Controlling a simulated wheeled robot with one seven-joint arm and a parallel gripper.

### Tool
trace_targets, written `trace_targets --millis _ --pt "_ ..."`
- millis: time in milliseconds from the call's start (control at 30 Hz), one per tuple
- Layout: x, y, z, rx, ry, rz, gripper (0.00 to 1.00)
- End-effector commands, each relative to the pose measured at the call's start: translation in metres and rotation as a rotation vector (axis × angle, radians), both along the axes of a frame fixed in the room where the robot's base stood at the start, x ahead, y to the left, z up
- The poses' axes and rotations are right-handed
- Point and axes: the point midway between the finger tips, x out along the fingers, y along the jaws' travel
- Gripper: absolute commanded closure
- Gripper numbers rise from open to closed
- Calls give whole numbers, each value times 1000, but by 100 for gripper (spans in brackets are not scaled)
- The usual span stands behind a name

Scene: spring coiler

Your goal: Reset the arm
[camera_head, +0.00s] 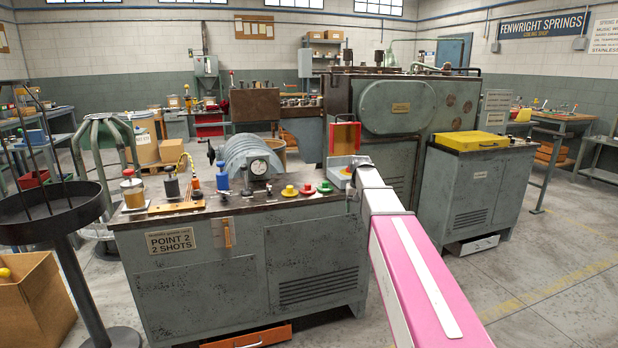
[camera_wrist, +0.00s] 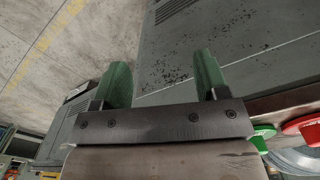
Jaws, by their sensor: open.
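My gripper (camera_wrist: 163,78) shows in the wrist view as two green fingers standing wide apart on a dark bar, with nothing between them. Beyond them are the grey side of the bench (camera_wrist: 225,35) and the concrete floor (camera_wrist: 45,60). In the head view my pink and white arm reaches from the lower right to the right end of the grey bench (camera_head: 200,285). I cannot make out my gripper there; the arm hides it.
On the bench top are yellow, red and green buttons (camera_head: 307,189), a round gauge (camera_head: 258,166), and a jar (camera_head: 132,192). A large coiling machine (camera_head: 397,109) stands behind. A grey cabinet with a yellow top tray (camera_head: 470,140) stands right.

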Motion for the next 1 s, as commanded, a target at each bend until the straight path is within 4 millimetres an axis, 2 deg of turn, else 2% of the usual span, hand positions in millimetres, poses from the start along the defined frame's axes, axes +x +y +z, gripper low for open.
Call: trace_targets --millis 33,200,400,600,700,800,1000 --pt "-28 0 -24 0 6 4 33" --pt "-87 0 -87 0 4 19 33" --pt "-162 0 -148 0 4 37 33" --pt "-234 0 -192 0 2 53 33" --pt "-259 0 -205 0 0 59 33" --pt "-274 0 -213 0 -1 63 33" --pt "-280 0 -218 0 -5 66 33"
